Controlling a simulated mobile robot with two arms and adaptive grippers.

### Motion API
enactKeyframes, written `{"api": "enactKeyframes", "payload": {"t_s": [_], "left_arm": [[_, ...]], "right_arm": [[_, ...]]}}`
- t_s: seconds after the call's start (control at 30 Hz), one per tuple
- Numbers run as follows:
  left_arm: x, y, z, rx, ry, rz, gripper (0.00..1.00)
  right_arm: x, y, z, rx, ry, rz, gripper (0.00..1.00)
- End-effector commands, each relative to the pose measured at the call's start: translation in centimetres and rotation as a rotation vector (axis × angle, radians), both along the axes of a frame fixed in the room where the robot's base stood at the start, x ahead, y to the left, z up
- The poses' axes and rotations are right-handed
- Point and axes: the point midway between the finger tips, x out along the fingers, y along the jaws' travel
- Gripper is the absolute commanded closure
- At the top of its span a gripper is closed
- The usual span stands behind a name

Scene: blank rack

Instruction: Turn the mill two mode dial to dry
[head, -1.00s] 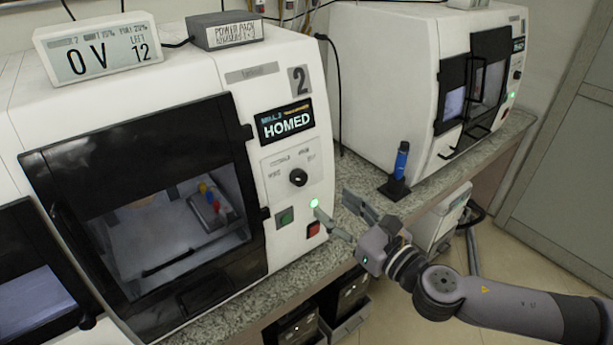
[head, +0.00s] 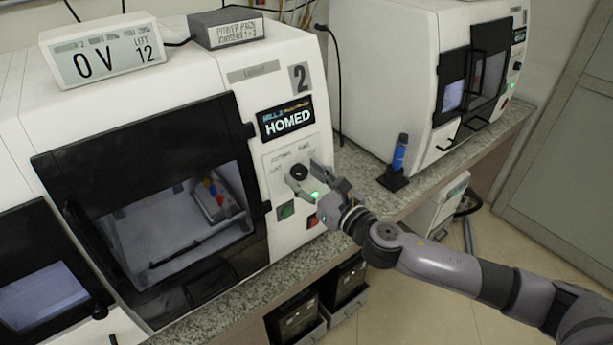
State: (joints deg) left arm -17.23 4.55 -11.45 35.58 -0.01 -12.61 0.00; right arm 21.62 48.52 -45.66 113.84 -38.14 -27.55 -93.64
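Mill two (head: 247,76) is the white machine marked "2" at the left, and its small screen (head: 287,119) reads "HOMED". The black round mode dial (head: 298,172) sits on the panel below that screen. The labels around it are too small and blurred to read, and its setting cannot be told. My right gripper (head: 302,174) is open at the dial, with one finger at its lower left and the other at its upper right. Whether the fingers touch the dial is unclear. My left gripper is not in view.
A lit green lamp (head: 315,195), a green button (head: 286,209) and a red button (head: 312,220) lie just below the dial, close to my gripper. A blue bottle-like item (head: 400,153) stands on the counter at right. Another white mill (head: 388,75) stands behind.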

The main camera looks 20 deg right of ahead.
Motion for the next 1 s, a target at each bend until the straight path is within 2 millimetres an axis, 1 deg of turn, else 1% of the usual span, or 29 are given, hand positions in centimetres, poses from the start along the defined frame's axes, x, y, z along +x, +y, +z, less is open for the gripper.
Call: {"api": "enactKeyframes", "payload": {"t_s": [0.03, 0.07, 0.63, 0.83, 1.0], "left_arm": [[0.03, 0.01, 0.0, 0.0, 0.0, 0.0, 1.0], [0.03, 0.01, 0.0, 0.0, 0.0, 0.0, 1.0], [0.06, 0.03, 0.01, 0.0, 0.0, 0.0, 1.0], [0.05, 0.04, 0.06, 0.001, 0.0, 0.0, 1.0], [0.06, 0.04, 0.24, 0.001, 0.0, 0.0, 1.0]], "right_arm": [[-0.02, -0.02, 0.0, 0.0, 0.0, 0.0, 0.58], [-0.02, -0.02, 0.0, 0.0, 0.0, 0.0, 0.6], [-0.01, -0.05, 0.01, 0.0, 0.0, -0.001, 0.98], [-0.01, -0.05, 0.02, 0.011, 0.004, -0.003, 0.98], [-0.04, 0.02, 0.03, 0.061, 0.022, -0.01, 0.98]]}}
